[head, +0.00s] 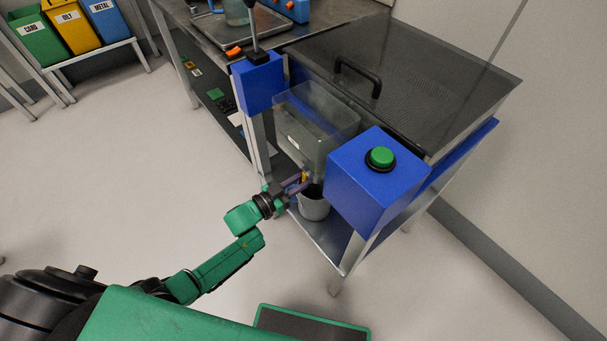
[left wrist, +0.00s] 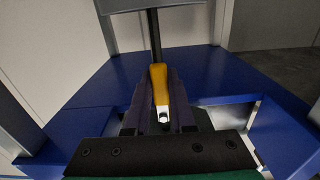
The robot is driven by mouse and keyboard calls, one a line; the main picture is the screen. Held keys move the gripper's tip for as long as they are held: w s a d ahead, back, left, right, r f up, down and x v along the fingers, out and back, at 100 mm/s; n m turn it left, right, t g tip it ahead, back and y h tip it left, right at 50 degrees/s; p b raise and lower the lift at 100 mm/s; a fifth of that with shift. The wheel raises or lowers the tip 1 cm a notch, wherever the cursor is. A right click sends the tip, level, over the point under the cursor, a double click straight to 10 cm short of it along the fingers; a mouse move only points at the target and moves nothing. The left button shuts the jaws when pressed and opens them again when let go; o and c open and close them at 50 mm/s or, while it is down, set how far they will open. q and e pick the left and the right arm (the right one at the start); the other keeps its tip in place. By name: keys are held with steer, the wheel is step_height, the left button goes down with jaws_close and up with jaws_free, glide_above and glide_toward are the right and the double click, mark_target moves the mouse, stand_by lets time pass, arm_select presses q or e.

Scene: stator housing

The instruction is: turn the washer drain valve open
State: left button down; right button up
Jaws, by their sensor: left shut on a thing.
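The washer (head: 440,85) stands on the right in the head view, with a clear tank (head: 313,130) at its front. My left gripper (head: 298,184) reaches in low under this tank. Its jaws are shut on the yellow drain valve handle (head: 305,175). In the left wrist view the yellow handle (left wrist: 158,76) lies lengthwise between the two dark fingers, and a dark vertical pipe rises behind it. The fingers hide the handle's sides, and the valve body is mostly hidden. My right gripper is not in view.
A blue box with a green button (head: 380,158) and a blue post with a lever (head: 257,82) flank the tank. A green-edged mat (head: 312,328) lies on the floor. Open floor lies left.

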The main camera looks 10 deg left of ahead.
arm_select(q)
steer(key=shift+s+f+n, duration=0.1)
steer(key=shift+f+n, duration=0.05)
steer(key=shift+n, duration=0.15)
steer(key=c, duration=0.8)
jaws_free()
steer(key=shift+o, duration=0.2)
steer(key=p+v, duration=0.1)
steer(key=v, duration=1.3)
steer(key=shift+s, duration=0.25)
steer(key=shift+a, duration=0.1)
